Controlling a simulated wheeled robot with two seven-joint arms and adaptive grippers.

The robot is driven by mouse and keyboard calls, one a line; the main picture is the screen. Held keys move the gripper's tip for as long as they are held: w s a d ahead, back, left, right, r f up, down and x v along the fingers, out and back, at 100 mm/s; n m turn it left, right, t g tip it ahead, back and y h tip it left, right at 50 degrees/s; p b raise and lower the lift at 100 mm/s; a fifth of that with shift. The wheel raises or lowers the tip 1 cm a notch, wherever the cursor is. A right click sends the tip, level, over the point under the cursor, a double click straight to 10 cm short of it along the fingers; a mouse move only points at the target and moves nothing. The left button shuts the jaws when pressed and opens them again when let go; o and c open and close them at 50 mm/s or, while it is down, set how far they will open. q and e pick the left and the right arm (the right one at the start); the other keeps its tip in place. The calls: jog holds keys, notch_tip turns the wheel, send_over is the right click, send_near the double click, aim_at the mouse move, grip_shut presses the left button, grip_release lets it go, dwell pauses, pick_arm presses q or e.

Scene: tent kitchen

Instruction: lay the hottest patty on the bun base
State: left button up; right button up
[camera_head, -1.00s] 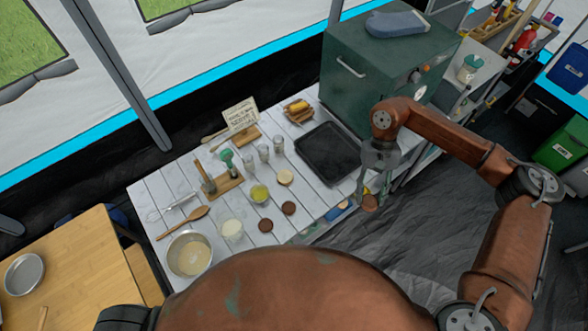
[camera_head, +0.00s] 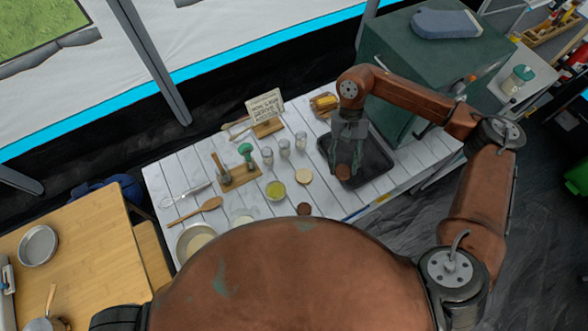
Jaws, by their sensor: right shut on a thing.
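My right gripper (camera_head: 346,166) points down over the black tray (camera_head: 378,182) and is shut on a brown patty (camera_head: 343,172). I cannot tell the patty's exact height above the tray. A pale round bun base (camera_head: 303,176) lies on the white plank table, to the left of the gripper and apart from it. Another brown patty (camera_head: 304,209) lies on the table below the bun base, close to my body's edge. My body hides the table's near part. My left gripper does not show.
A lettered sign (camera_head: 265,106) stands behind several small glasses and a bowl of yellow stuff (camera_head: 275,190). A green oven (camera_head: 415,65) stands behind the tray. A wooden spoon (camera_head: 200,209) and whisk (camera_head: 186,194) lie at left. A wooden table (camera_head: 85,245) stands further left.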

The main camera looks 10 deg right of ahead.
jog(key=s+a+f+m+t+y+p, duration=0.1)
jog(key=s+a+f+m+t+y, duration=0.2)
jog(key=m, duration=0.4)
jog(key=s+a+f+m+t+y+p, duration=0.1)
jog(key=s+a+f+m+p, duration=0.15)
jog(key=a+m, duration=0.4)
jog(key=m+t+p, duration=0.2)
jog(key=m+t, duration=0.1)
jog(key=m, duration=0.7)
send_over(303, 174)
jog(key=s+d, duration=0.1)
jog(key=s, duration=0.1)
jog(key=shift+h, duration=0.3)
notch_tip(303, 174, down, 6)
jog(key=shift+w+r, duration=0.1)
jog(key=shift+r, duration=0.05)
jog(key=shift+w+d+f, duration=0.1)
jog(key=shift+w+f, duration=0.25)
jog(key=shift+f, duration=1.7)
